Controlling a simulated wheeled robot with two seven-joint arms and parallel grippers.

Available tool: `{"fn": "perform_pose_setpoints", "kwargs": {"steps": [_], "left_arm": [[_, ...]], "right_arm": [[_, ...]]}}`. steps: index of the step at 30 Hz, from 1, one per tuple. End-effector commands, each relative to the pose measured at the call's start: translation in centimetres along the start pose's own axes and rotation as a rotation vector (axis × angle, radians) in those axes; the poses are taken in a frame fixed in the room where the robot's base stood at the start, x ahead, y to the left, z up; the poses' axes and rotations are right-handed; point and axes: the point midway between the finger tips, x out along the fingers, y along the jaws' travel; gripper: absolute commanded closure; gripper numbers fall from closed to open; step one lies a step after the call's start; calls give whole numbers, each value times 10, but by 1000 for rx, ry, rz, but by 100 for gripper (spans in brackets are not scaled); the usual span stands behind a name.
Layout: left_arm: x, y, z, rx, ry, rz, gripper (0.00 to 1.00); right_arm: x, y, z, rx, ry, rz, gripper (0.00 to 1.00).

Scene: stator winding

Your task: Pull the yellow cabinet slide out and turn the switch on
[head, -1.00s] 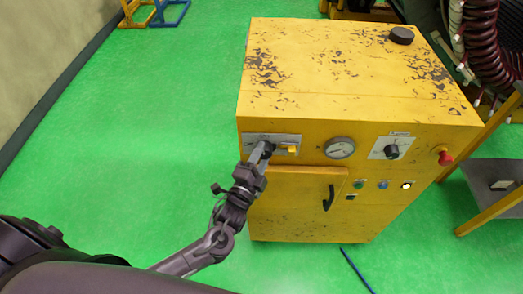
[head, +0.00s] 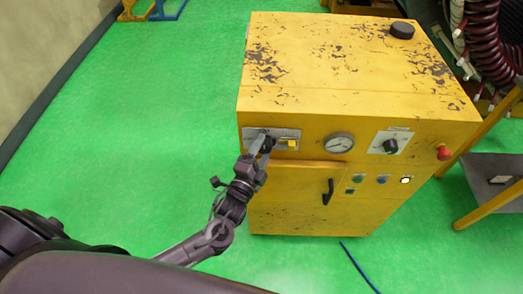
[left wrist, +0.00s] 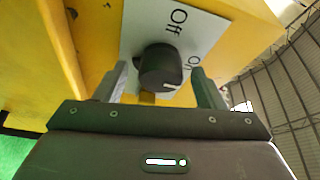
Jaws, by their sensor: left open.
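The yellow cabinet (head: 365,95) stands in the middle of the head view. Its upper front bears a pale plate with a black knob switch; the plate (left wrist: 204,35) reads Off and, partly hidden, On in the left wrist view. The knob (left wrist: 160,66) has a white mark pointing low right. My left gripper (head: 263,142) is open, one finger on each side of the knob; I cannot tell whether they touch it. A small yellow piece (head: 291,143) sits beside the knob, partly visible. Below, a yellow front panel (head: 285,195) stands slightly proud, with a black handle (head: 328,192).
The front also has a round gauge (head: 339,142), a second dial (head: 390,146), small buttons and a red knob (head: 444,153). A yellow-framed table (head: 490,185) is at right. A blue cable (head: 359,267) lies on the green floor, which is clear at left.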

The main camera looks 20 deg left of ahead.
Motion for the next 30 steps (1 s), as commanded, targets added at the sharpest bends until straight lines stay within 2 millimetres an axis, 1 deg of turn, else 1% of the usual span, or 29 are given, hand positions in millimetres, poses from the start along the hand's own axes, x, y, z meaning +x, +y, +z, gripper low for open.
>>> {"fn": "perform_pose_setpoints", "kwargs": {"steps": [4,7,15,19,23,30], "left_arm": [[-1,0,0,-1,0,0,37],[-10,2,0,-1,1,1,37],[-56,3,0,-1,2,2,37],[-71,2,0,0,1,2,37],[-78,1,0,0,0,1,37],[-78,0,0,0,0,0,37]], "right_arm": [[1,0,0,0,0,0,100],[4,0,1,0,-1,0,100],[18,0,2,0,-1,0,100],[21,0,2,0,-1,0,100],[22,0,2,0,-1,1,100],[21,0,2,0,-1,1,100]]}}
